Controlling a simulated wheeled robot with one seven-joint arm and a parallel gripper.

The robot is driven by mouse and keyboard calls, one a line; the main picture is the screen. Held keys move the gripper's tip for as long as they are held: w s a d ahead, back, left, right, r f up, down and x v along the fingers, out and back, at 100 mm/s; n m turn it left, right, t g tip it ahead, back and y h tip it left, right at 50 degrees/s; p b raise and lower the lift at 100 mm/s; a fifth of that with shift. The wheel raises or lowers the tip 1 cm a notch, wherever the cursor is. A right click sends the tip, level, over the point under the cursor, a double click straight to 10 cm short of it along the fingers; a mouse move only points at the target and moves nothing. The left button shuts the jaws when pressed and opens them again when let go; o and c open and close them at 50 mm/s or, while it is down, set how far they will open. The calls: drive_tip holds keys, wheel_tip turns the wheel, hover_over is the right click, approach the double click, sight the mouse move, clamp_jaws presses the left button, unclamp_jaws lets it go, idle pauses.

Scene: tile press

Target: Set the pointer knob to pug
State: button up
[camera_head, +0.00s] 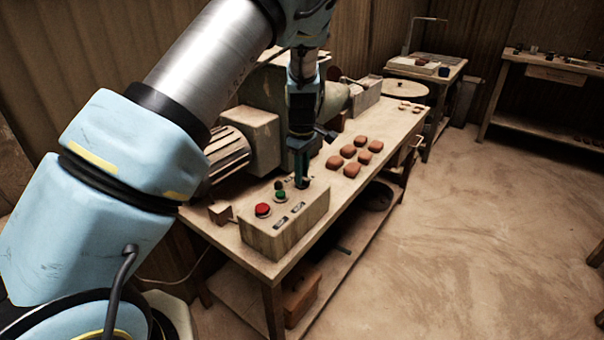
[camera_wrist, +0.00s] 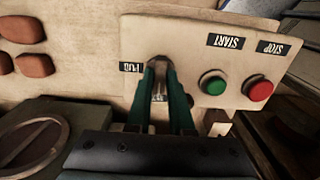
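My gripper (camera_head: 303,180) reaches down to the top of the control box (camera_head: 262,240), at its far right end. In the wrist view my two dark green fingers (camera_wrist: 161,72) stand a narrow gap apart over the panel. A small pale metallic piece (camera_wrist: 159,97) shows between them, perhaps part of the pointer knob. The fingers hide most of the knob's place, so I cannot tell where it points or whether they touch it. A PUG label (camera_wrist: 131,67), seen upside down, lies just left of the fingertips.
A green button (camera_wrist: 213,83) and a red button (camera_wrist: 258,88) sit right of my fingers, by START (camera_wrist: 225,41) and STOP (camera_wrist: 273,47) labels. Several reddish-brown tiles (camera_head: 349,151) lie on the bench (camera_head: 320,205) beyond the box. A motor (camera_head: 226,155) stands behind the box.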

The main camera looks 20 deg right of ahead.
clamp_jaws()
drive_tip(key=shift+m, duration=0.4)
drive_tip(key=m+b, duration=0.1)
drive_tip(key=m, duration=0.2)
drive_tip(key=shift+m, duration=0.4)
drive_tip(key=m+b, duration=0.1)
drive_tip(key=m, duration=0.3)
drive_tip(key=m+b, duration=0.1)
drive_tip(key=m, duration=0.8)
drive_tip(key=shift+m, duration=0.3)
